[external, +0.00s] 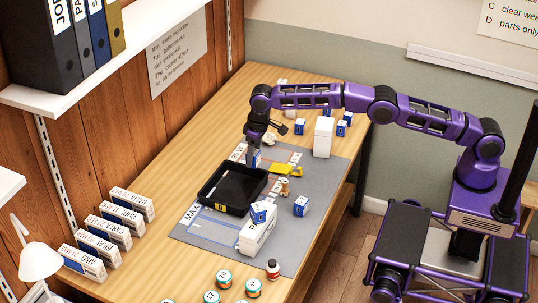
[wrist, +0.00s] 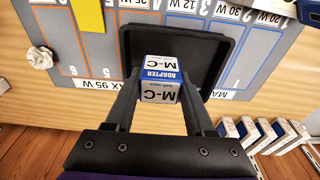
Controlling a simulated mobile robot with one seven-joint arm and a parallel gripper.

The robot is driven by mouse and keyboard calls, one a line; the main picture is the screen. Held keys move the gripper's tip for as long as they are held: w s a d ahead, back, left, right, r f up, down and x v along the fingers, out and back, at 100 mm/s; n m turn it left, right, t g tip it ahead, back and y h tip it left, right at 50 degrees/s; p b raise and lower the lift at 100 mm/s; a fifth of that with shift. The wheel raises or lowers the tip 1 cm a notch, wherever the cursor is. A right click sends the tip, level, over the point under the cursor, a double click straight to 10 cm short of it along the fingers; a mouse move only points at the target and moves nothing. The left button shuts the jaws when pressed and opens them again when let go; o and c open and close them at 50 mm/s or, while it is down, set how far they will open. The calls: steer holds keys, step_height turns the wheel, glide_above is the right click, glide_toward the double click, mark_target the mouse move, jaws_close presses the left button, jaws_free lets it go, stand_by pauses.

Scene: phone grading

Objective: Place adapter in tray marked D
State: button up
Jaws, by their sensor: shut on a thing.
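My gripper (external: 255,158) is shut on a small white and blue adapter box (wrist: 160,78), whose print reads "ADAPTER" and "M-C". The box is between the two fingertips. A shallow black tray (external: 208,187) lies on the grey mat. In the external view my gripper is by the tray's far edge, above the mat. In the wrist view the tray (wrist: 237,50) shows behind the box and right finger. The tray's front wall has a yellow label, its letter too small to read. I see nothing in the visible part of the tray.
The grey mat (external: 190,232) has printed outlines and watt labels. Near the tray are a yellow item (external: 285,169), a small brown bottle (external: 284,187), a blue-white box (external: 301,206) and a white box (external: 257,238) with another on top. A tall white box (external: 323,138) stands behind.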

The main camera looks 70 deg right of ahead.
mark_target(256, 152)
steer(key=shift+f, duration=2.9)
steer(key=shift+f+b, duration=0.4)
steer(key=shift+f, duration=0.25)
steer(key=o, duration=1.3)
steer(key=r, duration=0.4)
steer(key=s+r, duration=0.1)
steer(key=r, duration=0.3)
steer(key=s+r+p, duration=0.1)
steer(key=r, duration=0.4)
steer(key=shift+r, duration=0.1)
steer(key=shift+w, duration=0.1)
